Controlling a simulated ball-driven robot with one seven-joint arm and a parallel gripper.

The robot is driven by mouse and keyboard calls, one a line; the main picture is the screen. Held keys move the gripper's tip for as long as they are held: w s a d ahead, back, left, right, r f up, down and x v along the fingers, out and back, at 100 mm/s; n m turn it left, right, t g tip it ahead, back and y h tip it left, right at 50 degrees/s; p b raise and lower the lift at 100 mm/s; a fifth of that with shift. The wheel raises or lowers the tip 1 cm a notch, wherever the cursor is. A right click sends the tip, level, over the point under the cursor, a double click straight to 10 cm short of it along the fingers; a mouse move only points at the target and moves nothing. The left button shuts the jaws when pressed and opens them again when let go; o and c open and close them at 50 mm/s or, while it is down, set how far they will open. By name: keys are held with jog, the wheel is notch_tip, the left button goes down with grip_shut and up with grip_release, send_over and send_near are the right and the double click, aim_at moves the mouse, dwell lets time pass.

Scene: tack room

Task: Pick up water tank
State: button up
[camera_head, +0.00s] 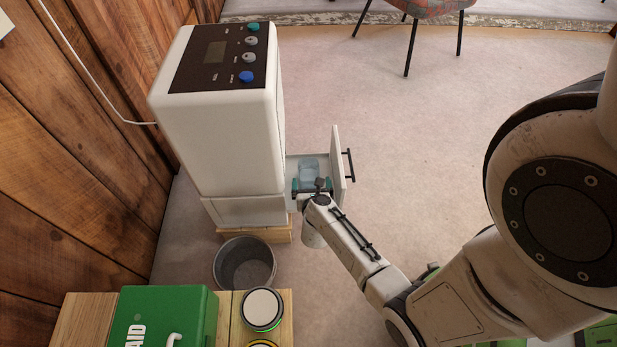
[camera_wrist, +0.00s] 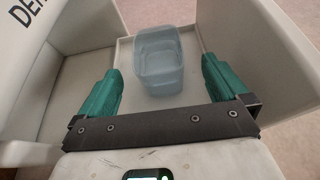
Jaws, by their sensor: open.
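The water tank (camera_wrist: 159,62) is a translucent pale blue open-topped container. It sits in the pulled-out white drawer (camera_wrist: 124,54) of the white machine, and the head view shows it (camera_head: 309,168) beyond my gripper. My gripper (camera_head: 311,184) reaches over the drawer's near side. In the wrist view, my gripper (camera_wrist: 161,78) has its two teal fingers spread wide, one on each side of the tank's lower part in the picture. Gaps show between both fingers and the tank, so nothing is held. The tank's underside is hidden.
The white machine (camera_head: 226,130) stands left of the drawer. The drawer's upright front panel (camera_head: 337,165) with its black handle (camera_head: 349,165) is on the right. A grey bin (camera_head: 245,265) and a green first-aid box (camera_head: 163,318) are nearer. Floor to the right is clear.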

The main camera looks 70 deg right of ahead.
aim_at(308, 162)
jog(key=b+x, duration=0.1)
jog(key=x, duration=0.2)
jog(key=b+x, duration=0.1)
jog(key=x, duration=0.1)
jog(key=b+x, duration=0.1)
jog(key=x, duration=0.2)
jog(key=shift+w+d+f, duration=0.1)
jog(key=shift+w+d, duration=0.1)
jog(key=shift+w, duration=0.2)
jog(key=c, duration=1.2)
